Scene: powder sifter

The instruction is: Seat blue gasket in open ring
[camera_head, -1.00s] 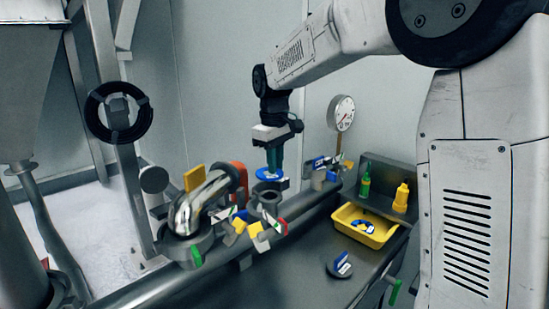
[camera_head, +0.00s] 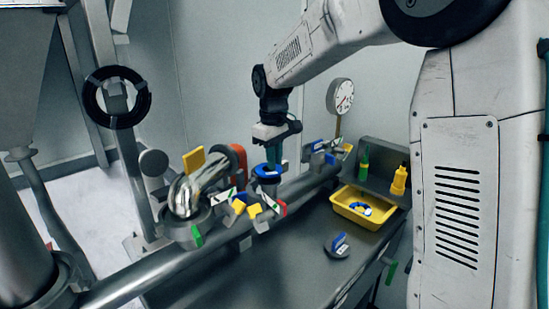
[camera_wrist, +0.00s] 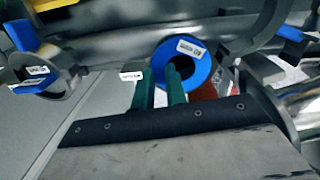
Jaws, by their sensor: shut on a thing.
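My gripper (camera_head: 273,163), with teal fingers, points down and is shut on the gasket's rim. In the wrist view its fingertips (camera_wrist: 161,73) reach the gasket's left side. The gasket hides most of the grey ring's top, so I cannot tell whether it is fully seated.
Yellow and blue clamp parts (camera_head: 246,206) and a shiny elbow pipe (camera_head: 190,193) crowd the left. Another grey ring (camera_wrist: 66,84) stands on the pipe. A yellow tray (camera_head: 381,218) holds a blue-and-white ring.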

